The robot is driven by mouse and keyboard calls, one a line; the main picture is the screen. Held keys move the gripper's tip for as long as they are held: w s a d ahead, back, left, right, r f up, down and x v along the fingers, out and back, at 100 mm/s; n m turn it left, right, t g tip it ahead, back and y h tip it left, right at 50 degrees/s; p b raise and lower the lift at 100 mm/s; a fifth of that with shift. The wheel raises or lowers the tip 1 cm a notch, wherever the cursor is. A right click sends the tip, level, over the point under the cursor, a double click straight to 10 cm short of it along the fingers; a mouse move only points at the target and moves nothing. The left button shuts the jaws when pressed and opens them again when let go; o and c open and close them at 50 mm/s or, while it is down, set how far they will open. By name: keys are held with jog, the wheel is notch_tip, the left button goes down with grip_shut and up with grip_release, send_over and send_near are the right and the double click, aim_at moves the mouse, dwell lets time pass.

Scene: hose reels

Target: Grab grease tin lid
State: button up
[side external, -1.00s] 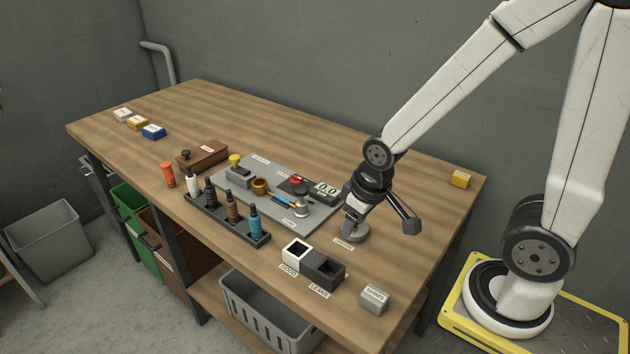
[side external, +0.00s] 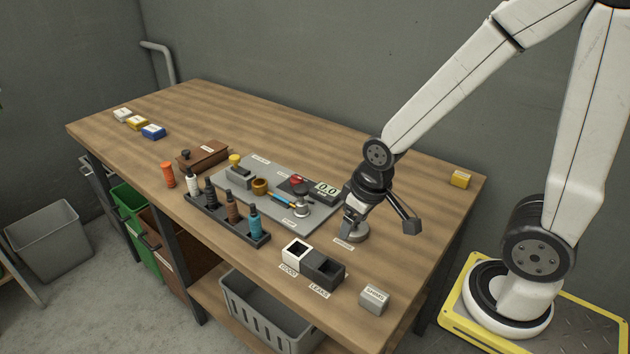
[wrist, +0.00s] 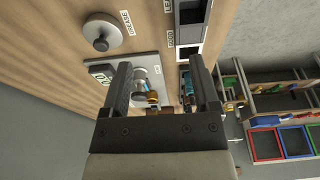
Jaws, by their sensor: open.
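The grease tin with its round grey lid (wrist: 102,32) and raised centre knob stands on the wooden bench beside a "GREASE" label in the wrist view. In the side external view the tin (side external: 358,233) is partly hidden behind my gripper (side external: 347,226). My gripper also shows in the wrist view (wrist: 162,80), with its two dark fingers spread apart and nothing between them. The lid lies outside the fingers, up and to the left of them in that view. I cannot tell the exact height of the fingertips over the bench.
A grey mat (side external: 317,221) with a gauge and small parts lies left of my gripper. A rack of bottles (side external: 231,225), white and dark bins (side external: 323,269) and a grey "SHIMS" box (side external: 373,301) stand nearby. The bench's right rear is mostly clear.

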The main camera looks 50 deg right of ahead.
jog(key=s+d+f+m+g+y, duration=0.1)
jog(key=d+f+m+y, duration=0.1)
jog(key=m, duration=0.2)
jog(key=d+f+m+g+y, duration=0.1)
jog(key=d+f+m+y, duration=0.1)
jog(key=m, duration=0.3)
jog(key=s+d+f+m+y, duration=0.1)
jog(key=m+y, duration=0.1)
jog(key=m, duration=0.2)
jog(key=shift+s+d+f+m+g, duration=0.35)
jog(key=shift+d+f+m+g, duration=0.05)
jog(key=d+m+t+y, duration=0.1)
jog(key=m, duration=0.1)
jog(key=w+d+m+t+y, duration=0.1)
jog(key=m, duration=0.1)
jog(key=d+f+m+t+y, duration=0.1)
jog(key=m, duration=0.1)
jog(key=shift+w, duration=0.3)
jog(key=d+m+t, duration=0.2)
jog(key=w+d+m+t, duration=0.1)
jog(key=d+m+t, duration=0.2)
jog(key=d+m, duration=0.1)
jog(key=shift+w+f+t+y, duration=0.25)
jog(key=shift+w+t+y, duration=0.15)
jog(key=shift+w+d+m+t, duration=0.1)
jog(key=shift+d+m+t, duration=0.4)
jog(key=shift+m, duration=0.1)
jog(key=shift+x, duration=1.4)
jog(key=shift+f, duration=0.1)
